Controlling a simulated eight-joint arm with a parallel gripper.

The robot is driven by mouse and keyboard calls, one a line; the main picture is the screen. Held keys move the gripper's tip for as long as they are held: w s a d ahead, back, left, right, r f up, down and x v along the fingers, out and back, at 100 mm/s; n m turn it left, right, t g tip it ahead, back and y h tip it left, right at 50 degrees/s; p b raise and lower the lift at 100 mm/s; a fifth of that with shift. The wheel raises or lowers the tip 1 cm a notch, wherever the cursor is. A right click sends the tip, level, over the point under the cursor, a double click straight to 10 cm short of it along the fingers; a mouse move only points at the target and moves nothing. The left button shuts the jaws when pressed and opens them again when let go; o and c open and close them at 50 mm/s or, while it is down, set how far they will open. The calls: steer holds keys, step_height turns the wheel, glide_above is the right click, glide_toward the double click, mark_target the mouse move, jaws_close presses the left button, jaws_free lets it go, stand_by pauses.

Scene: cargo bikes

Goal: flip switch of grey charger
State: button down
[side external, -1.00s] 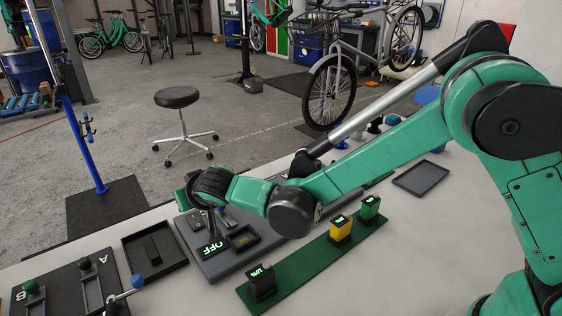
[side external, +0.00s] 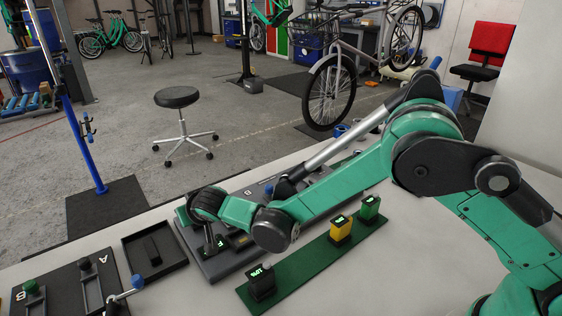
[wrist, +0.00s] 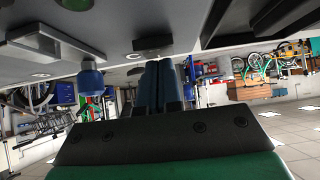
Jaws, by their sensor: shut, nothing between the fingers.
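The grey charger (side external: 222,267) is a flat dark grey unit on the white table in the side view. Its lit display (side external: 221,242) is mostly covered by my gripper; it read OFF earlier. My gripper (side external: 212,248) points down over the charger, close to the display. In the wrist view my gripper's dark fingers (wrist: 161,84) are together with nothing between them. A small black piece (wrist: 152,43) shows just beyond the fingertips, on a grey surface; I cannot tell whether it is the switch or whether the fingers touch it.
A green strip (side external: 300,265) holds black (side external: 262,283), yellow (side external: 340,229) and green (side external: 369,209) blocks. A dark tray (side external: 155,251) lies left of the charger. A blue-knobbed lever (side external: 137,281) stands by the panel marked A and B. A blue knob (wrist: 90,82) shows in the wrist view.

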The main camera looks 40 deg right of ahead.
steer(key=shift+s, duration=0.15)
steer(key=shift+s+f, duration=0.1)
steer(key=shift+s, duration=0.65)
steer(key=r, duration=0.4)
steer(key=shift+s+r, duration=0.4)
steer(key=v, duration=0.9)
steer(key=shift+s, duration=0.3)
steer(key=shift+f, duration=0.15)
